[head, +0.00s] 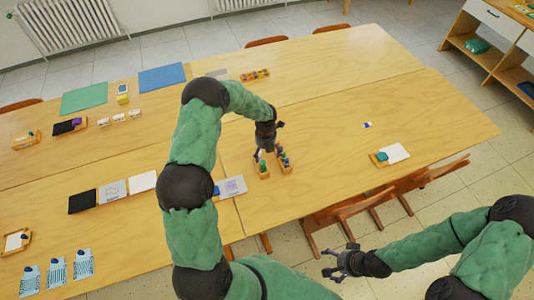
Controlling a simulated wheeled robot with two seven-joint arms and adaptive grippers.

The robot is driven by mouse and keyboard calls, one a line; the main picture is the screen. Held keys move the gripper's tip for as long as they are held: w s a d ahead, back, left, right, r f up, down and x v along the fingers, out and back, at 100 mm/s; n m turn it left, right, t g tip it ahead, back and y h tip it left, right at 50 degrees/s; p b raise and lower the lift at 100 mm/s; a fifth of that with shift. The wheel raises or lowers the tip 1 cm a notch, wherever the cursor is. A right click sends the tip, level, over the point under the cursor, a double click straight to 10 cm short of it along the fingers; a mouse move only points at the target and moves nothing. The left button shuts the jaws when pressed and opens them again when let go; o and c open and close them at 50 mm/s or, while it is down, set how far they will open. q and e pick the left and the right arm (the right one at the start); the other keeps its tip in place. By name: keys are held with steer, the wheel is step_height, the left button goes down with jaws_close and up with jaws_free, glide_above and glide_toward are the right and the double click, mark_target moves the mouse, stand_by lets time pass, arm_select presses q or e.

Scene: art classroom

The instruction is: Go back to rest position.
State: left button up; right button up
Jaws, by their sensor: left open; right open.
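My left gripper (266,152) is over the middle of the wooden table (330,180), pointing down. It is just above and beside a small wooden holder with coloured pieces (285,162) and a second small holder with green-topped pieces (262,169). The gripper is open; I cannot tell whether its fingers touch either holder. My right gripper (333,263) is open and empty, out in front of the table's near edge, above the floor and apart from everything.
Wooden chairs (345,207) stand at the near edge, close to my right arm. A tray with white paper (396,153) lies at the right. Green (84,98) and blue mats (162,77) lie at the back left. Several sheets and cards lie at the left. The table's right part is mostly clear.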

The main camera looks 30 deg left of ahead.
arm_select(q)
steer(key=s+d+f+n+h, duration=0.2)
steer(key=s+d+f+n, duration=0.2)
steer(key=s+d+n, duration=0.4)
steer(key=s+d+f+n+h, duration=0.2)
steer(key=s+d+f+n, duration=0.3)
steer(key=n, duration=0.5)
steer(key=s+d+r+n, duration=0.1)
steer(key=s+d+n, duration=0.3)
steer(key=s+n, duration=0.4)
steer(key=s+d+n, duration=0.3)
steer(key=s+n, duration=0.3)
steer(key=n, duration=0.4)
steer(key=w+a+b+x, duration=0.1)
steer(key=a+b+x, duration=0.1)
steer(key=b+x, duration=0.9)
steer(key=f+b, duration=0.1)
steer(key=b, duration=0.1)
steer(key=shift+w+f+m+b, duration=0.2)
steer(key=shift+f+m+b, duration=0.05)
steer(key=shift+m+b, duration=0.05)
steer(key=shift+d, duration=0.1)
